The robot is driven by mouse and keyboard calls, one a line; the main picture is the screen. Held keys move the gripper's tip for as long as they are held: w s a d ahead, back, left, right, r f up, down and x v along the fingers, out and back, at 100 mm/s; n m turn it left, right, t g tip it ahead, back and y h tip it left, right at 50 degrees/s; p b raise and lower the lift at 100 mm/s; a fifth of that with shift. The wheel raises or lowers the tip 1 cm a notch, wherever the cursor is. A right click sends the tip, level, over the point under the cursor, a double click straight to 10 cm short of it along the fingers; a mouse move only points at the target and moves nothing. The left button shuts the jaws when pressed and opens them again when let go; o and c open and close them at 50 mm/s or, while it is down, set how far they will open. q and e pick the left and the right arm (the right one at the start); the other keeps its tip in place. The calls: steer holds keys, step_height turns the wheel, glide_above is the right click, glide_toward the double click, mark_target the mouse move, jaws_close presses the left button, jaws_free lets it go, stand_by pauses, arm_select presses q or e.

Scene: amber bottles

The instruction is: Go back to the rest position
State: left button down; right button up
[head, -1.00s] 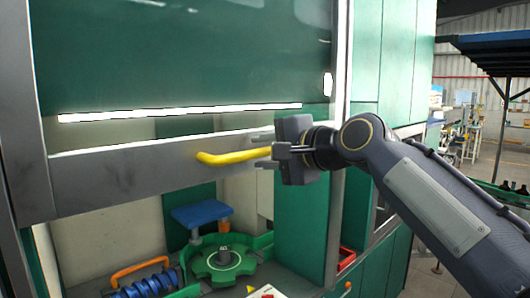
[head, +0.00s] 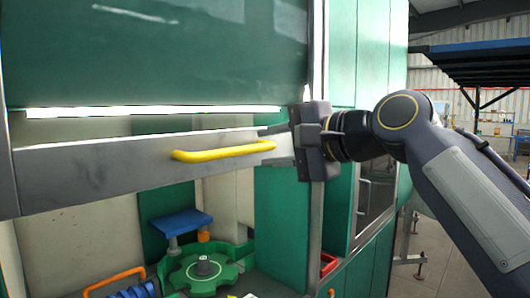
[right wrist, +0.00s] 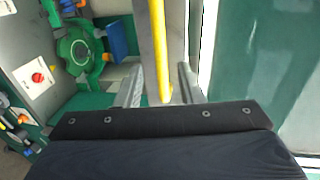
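My right gripper (head: 266,146) is open at the right end of the yellow handle (head: 215,154). Its two fingers are apart, one above and one below the handle's end in the head view. In the right wrist view the yellow handle (right wrist: 158,45) runs down between the two spread fingers (right wrist: 160,88). I cannot tell whether a finger touches it. The handle is fixed to the grey lower rail (head: 100,176) of a raised glass front on a green cabinet. My left gripper is not in view.
Under the rail, inside the cabinet, are a green round fixture (head: 205,268), a blue-topped stand (head: 178,222) and an orange handle (head: 113,281). The grey cabinet post (head: 317,225) stands close to my right gripper. Open floor (head: 438,250) shows at the right.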

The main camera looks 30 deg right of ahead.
stand_by(0.4)
steer(key=s+a+f+n+g, duration=0.1)
steer(key=s+f+n+g, duration=0.2)
steer(key=f, duration=1.2)
steer(key=s+a+f+n+g+h+b, duration=0.1)
steer(key=s+a+f+n+g, duration=0.1)
steer(key=s+f+n, duration=0.3)
steer(key=s+a+f+n+g, duration=0.1)
steer(key=s+f+n+g, duration=0.3)
steer(key=s+f, duration=0.7)
step_height(320, 180, down, 15)
steer(key=shift+a+f+h, duration=0.15)
steer(key=shift+a+h, duration=0.05)
steer(key=shift+h, duration=0.1)
steer(key=shift+o, duration=0.3)
